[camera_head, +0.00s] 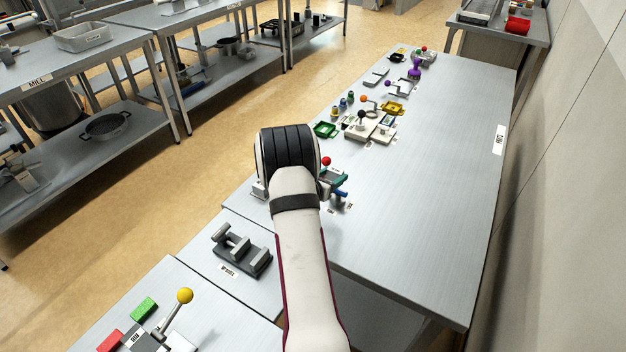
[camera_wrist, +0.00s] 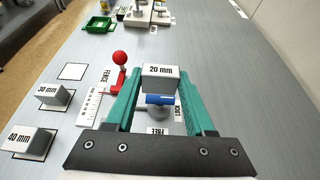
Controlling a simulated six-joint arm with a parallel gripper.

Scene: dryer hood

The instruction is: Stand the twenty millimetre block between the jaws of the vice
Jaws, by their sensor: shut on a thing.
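The block marked 20 mm (camera_wrist: 161,78) is between the tips of my gripper's teal fingers (camera_wrist: 162,84) in the wrist view, its label facing the camera. My gripper is shut on it. The head view shows my gripper (camera_head: 334,176) over the long bench, partly behind my arm; I cannot make out the block there. A dark grey device with pale upright jaws and a rod, which looks like the vice (camera_head: 240,250), stands on the nearer bench to the left of my arm. Its label is too small to read. The vice is not in the wrist view.
Blocks marked 30 mm (camera_wrist: 53,96) and 40 mm (camera_wrist: 32,140) sit on outlined squares; another square (camera_wrist: 73,71) is empty. A red-knobbed lever (camera_wrist: 120,60) and a blue handle (camera_wrist: 160,99) are close to my fingers. A yellow-knobbed lever (camera_head: 184,296) stands nearer.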

